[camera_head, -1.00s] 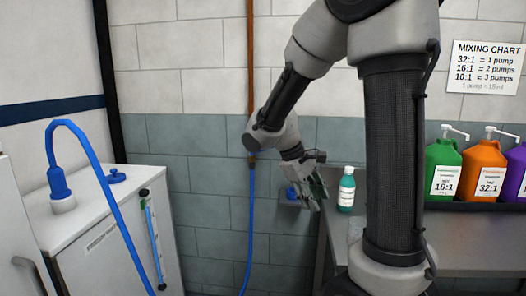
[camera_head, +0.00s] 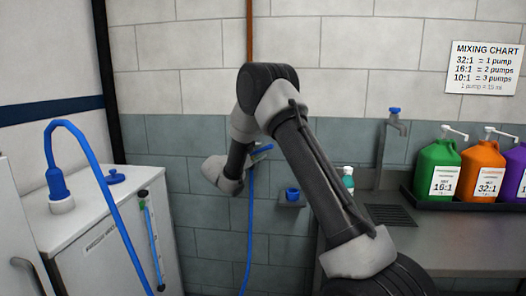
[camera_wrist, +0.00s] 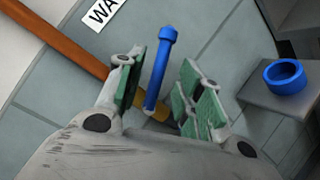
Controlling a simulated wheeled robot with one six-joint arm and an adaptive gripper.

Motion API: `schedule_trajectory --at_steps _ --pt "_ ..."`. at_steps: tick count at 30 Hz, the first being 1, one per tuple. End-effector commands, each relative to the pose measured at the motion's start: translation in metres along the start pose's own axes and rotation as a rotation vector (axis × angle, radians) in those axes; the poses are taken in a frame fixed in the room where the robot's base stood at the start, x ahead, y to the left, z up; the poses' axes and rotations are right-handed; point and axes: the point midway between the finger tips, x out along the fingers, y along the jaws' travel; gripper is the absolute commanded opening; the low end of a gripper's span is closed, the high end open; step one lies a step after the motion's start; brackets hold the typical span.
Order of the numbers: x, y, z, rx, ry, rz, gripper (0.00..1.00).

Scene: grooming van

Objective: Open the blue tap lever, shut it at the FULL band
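The blue tap lever (camera_wrist: 160,65) lies between the two green-padded fingers of my gripper (camera_wrist: 163,72) in the wrist view. The gripper is open, with a visible gap on each side of the lever. The lever sits at a brass fitting (camera_wrist: 152,107) on the copper pipe (camera_wrist: 58,38). In the head view, part of the lever (camera_head: 263,149) shows beside my arm, which hides the fitting and most of the gripper. The level gauge (camera_head: 152,245) is on the white tank (camera_head: 105,258) at left, with a small green mark near its top; no FULL lettering is readable.
A blue cup (camera_head: 292,195) sits on a small wall ledge (camera_wrist: 285,100), right of the gripper. A blue hose (camera_head: 248,235) hangs below the pipe. Another blue hose (camera_head: 90,150) arches over the tank.

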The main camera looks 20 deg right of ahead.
Motion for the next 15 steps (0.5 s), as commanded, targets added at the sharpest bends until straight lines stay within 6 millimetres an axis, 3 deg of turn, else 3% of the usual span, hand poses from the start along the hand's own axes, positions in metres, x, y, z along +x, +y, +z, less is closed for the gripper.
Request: schedule_trajectory --at_steps 6,15 --pt "0.037 -0.001 0.001 -0.001 -0.002 -0.002 0.36" --pt "0.052 -0.001 0.0 -0.003 0.0 -0.002 0.36"
